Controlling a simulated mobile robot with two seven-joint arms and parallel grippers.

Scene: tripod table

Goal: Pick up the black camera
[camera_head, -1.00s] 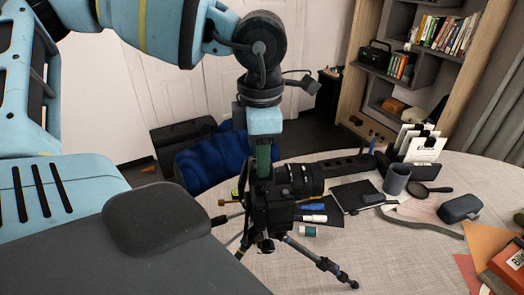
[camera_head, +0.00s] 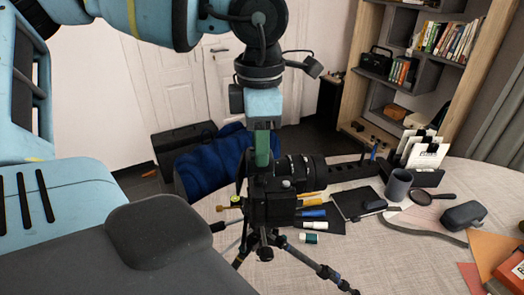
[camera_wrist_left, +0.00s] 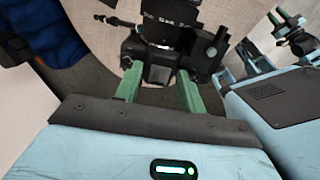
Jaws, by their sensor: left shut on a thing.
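The black camera (camera_head: 288,184), its lens pointing right, is above the table with a tripod (camera_head: 325,272) directly below it. I cannot tell whether the camera and the tripod are attached. My left gripper (camera_head: 262,160) comes down from above, with its green fingers at the back of the camera body. In the left wrist view the two fingers (camera_wrist_left: 158,88) lie on either side of the camera's dark body (camera_wrist_left: 158,70), shut on it. The far finger is mostly hidden in the head view.
The round table (camera_head: 380,260) holds a grey mug (camera_head: 398,184), a magnifying glass (camera_head: 422,198), a dark case (camera_head: 463,215), a note holder (camera_head: 425,158) and pens (camera_head: 313,213) close to the tripod. A blue draped thing (camera_head: 212,158) and a shelf (camera_head: 400,70) stand behind.

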